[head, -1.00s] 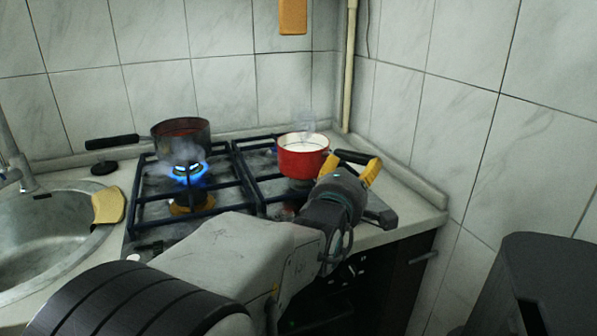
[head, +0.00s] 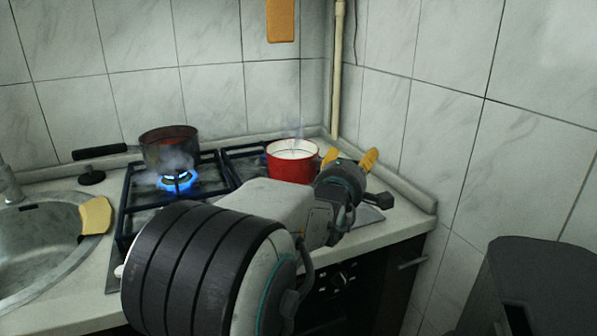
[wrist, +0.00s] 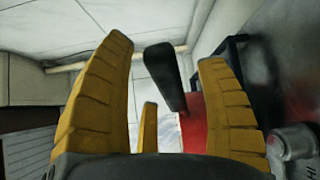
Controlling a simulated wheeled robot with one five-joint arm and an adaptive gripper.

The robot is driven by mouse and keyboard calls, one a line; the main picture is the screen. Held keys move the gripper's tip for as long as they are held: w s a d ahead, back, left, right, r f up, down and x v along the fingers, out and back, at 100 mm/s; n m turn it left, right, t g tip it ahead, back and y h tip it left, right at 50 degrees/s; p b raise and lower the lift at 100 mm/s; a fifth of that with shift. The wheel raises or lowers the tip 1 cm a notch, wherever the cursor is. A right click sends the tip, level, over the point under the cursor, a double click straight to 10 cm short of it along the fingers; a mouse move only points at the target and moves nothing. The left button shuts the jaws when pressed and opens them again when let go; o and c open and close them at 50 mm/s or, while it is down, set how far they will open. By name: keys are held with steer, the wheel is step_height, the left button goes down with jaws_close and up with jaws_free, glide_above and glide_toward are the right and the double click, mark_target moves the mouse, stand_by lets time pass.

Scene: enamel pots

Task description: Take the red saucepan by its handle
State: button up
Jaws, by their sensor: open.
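The red saucepan (head: 292,163) stands upright on the right back part of the hob, with pale contents and steam rising. My gripper (head: 349,158) is just right of it, its yellow fingers spread and pointing toward the back wall. In the head view the saucepan's handle cannot be made out. In the wrist view, the black handle (wrist: 165,78) shows between the open fingers of my gripper (wrist: 165,52), nearer the right one. Part of the red pan wall (wrist: 193,115) shows behind the right finger. I see no finger clearly touching the handle.
A dark saucepan (head: 168,148) stands at the left, behind a lit blue flame (head: 175,181). A yellow cloth or sponge (head: 96,215) lies on the rim of the sink (head: 40,248). Tiled walls close off the back and right. The right end of the counter (head: 400,221) is clear.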

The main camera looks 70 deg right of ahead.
jaws_close()
steer(key=shift+r, duration=0.2)
stand_by(0.6)
